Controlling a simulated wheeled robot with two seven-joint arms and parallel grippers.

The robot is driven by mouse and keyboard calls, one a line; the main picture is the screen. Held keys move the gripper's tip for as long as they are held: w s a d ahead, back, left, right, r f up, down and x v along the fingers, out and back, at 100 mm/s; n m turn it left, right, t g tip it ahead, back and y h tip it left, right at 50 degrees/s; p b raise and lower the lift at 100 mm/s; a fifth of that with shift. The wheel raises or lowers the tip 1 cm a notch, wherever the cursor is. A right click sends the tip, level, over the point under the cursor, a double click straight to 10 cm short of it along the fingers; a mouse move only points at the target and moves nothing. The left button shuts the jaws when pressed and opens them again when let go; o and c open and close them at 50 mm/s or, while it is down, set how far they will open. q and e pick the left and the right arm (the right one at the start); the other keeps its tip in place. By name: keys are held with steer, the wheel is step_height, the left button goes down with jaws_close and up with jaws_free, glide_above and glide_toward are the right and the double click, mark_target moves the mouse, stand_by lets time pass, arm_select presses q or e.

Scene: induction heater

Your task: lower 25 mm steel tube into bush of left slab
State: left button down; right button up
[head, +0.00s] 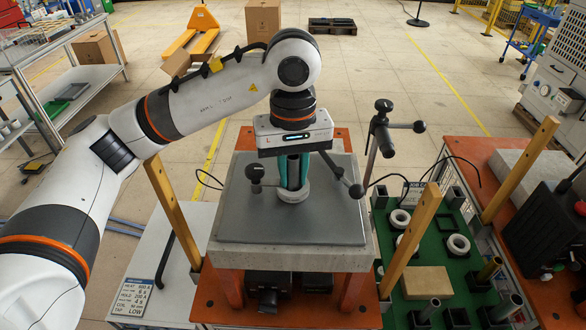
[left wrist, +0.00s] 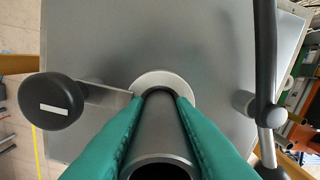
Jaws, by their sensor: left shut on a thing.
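The left slab (head: 290,228) is a grey plate on a concrete block. A pale ring-shaped bush (head: 293,194) sits near its middle; it also shows in the left wrist view (left wrist: 176,80). My left gripper (head: 293,178) points straight down over the bush, its teal fingers shut on the grey steel tube (left wrist: 162,130). The tube looks upright and in line with the bush. Its lower end meets the bush opening between the fingertips; I cannot tell how deep it sits. My right gripper is not in view.
A black-knobbed clamp (left wrist: 52,101) stands left of the bush; a post with black handles (head: 383,125) stands at the right. Wooden posts (head: 173,207) flank the slab. A green board (head: 440,235) at right holds rings, tubes and a tan block (head: 426,282). The slab's front is clear.

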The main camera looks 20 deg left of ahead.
arm_select(q)
steer(key=c, duration=1.4)
jaws_free()
steer(key=shift+o, duration=1.2)
steer(key=shift+w+d, duration=0.1)
steer(key=shift+d, duration=0.05)
steer(key=shift+w+d+f, duration=0.1)
steer(key=shift+d, duration=0.05)
step_height(320, 180, up, 12)
